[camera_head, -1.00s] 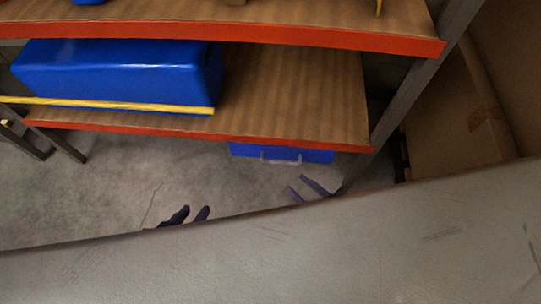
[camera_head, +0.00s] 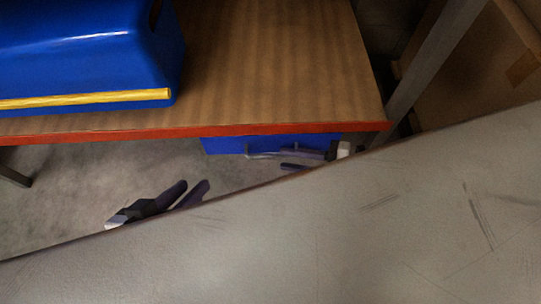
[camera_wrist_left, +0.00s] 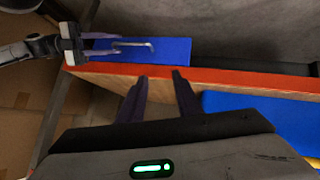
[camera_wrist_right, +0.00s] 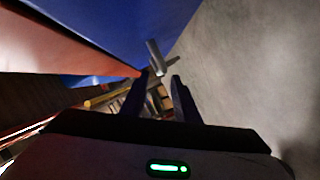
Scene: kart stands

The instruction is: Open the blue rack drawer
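The blue drawer (camera_head: 222,146) hangs under the wooden rack shelf, with a grey bar handle (camera_head: 262,155) on its front. The drawer (camera_wrist_left: 175,52) and handle (camera_wrist_left: 148,43) also show in the left wrist view. My right gripper (camera_head: 292,158) is open at the right part of the drawer front, close to the handle. In the right wrist view its fingertips (camera_wrist_right: 161,76) are apart, with the handle (camera_wrist_right: 154,56) just beyond them; contact cannot be told. My left gripper (camera_head: 196,184) is open and empty, lower left of the drawer.
A large blue case (camera_head: 80,50) with a yellow strip stands on the rack shelf (camera_head: 270,60), which has an orange-red front edge. A grey post (camera_head: 430,60) and cardboard box (camera_head: 470,70) are at right. A grey surface fills the lower foreground. Floor beneath the shelf is clear.

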